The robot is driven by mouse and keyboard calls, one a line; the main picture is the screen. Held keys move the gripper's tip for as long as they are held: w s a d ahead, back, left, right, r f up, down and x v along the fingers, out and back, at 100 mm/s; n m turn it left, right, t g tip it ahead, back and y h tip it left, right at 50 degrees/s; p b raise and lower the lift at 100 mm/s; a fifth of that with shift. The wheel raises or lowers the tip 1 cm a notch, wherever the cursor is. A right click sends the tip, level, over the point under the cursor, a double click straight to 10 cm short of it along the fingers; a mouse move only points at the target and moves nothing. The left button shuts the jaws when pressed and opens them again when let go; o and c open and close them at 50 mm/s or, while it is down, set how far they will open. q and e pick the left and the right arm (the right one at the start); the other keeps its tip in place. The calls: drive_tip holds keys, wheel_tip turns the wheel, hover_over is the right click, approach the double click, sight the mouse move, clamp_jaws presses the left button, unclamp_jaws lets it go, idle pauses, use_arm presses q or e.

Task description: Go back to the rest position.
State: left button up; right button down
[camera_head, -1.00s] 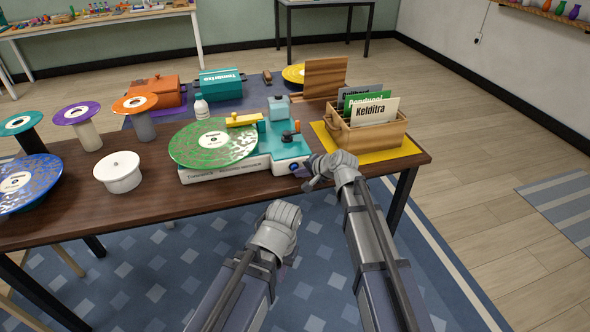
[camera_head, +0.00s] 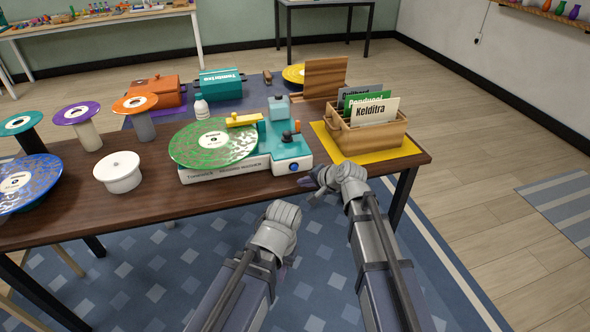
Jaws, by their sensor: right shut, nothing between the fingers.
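My right gripper (camera_head: 313,189) is at the front edge of the wooden table (camera_head: 230,198), just in front of the turntable's blue knob and apart from it. It is shut and empty. My left arm reaches up from the bottom, and its wrist is over the blue rug in front of the table. The fingers of my left gripper are hidden behind its own wrist. The turntable (camera_head: 228,170) has a teal top and a green record (camera_head: 190,147) on it.
A wooden crate (camera_head: 372,140) with record sleeves stands on a yellow mat at the right. A white lidded pot (camera_head: 119,175), a blue record (camera_head: 22,190) and several record stands are at the left. The rug (camera_head: 160,265) in front of the table is clear.

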drive_tip(key=shift+s+d, duration=0.25)
drive_tip(key=shift+s, duration=0.45)
drive_tip(key=s+d+f+n+g+h, duration=0.1)
drive_tip(key=s+f+n+g+h, duration=0.2)
drive_tip(key=s, duration=0.5)
drive_tip(key=s+d+f+n+g+h, duration=0.15)
drive_tip(key=s+n, duration=0.25)
drive_tip(key=s, duration=0.4)
drive_tip(key=s+d+f+n+g+h, duration=0.1)
drive_tip(key=s+f+n+g+h, duration=0.2)
drive_tip(key=s, duration=0.5)
wheel_tip(320, 180, up, 16)
drive_tip(key=s+d+n+p, duration=0.1)
drive_tip(key=p, duration=1.5)
